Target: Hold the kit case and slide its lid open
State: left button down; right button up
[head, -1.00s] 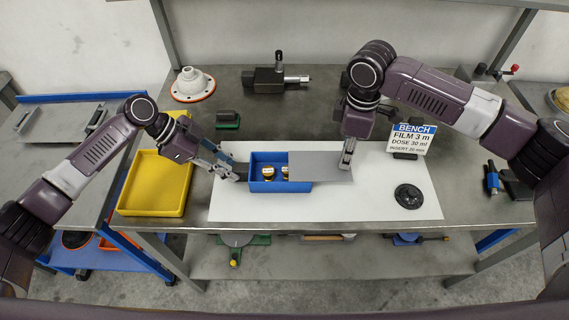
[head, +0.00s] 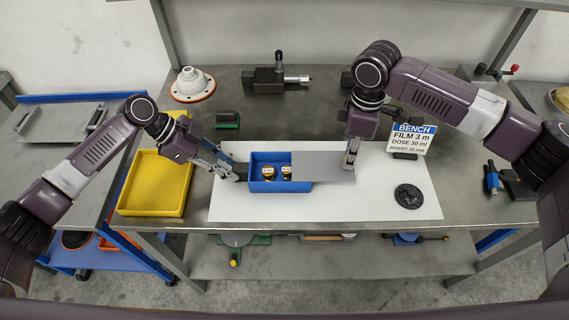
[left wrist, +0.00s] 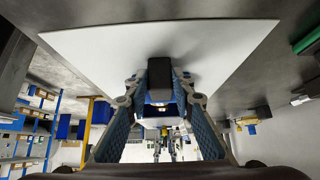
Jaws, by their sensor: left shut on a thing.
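The blue kit case (head: 268,187) sits on the white mat, with its left part uncovered. The flat grey lid (head: 325,168) covers the right part and sticks out past the case's right end. My left gripper (head: 238,173) is shut on the dark block at the case's left end; the left wrist view shows this block (left wrist: 160,78) between the fingers. My right gripper (head: 351,152) is at the lid's far right corner, its fingertips close together. Whether they grip anything there is too small to tell.
A yellow tray (head: 148,188) stands left of the mat (head: 390,175). A black round part (head: 408,196) lies at the mat's right, below a bench sign (head: 411,137). A white flanged part (head: 193,84) and a dark fixture (head: 276,77) stand at the back.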

jog(key=o, duration=0.4)
jog(key=shift+a, duration=0.1)
notch_tip(320, 180, up, 12)
dwell(0.4)
dwell(0.4)
pick_arm(q)
jog(key=c, duration=1.6)
grip_release()
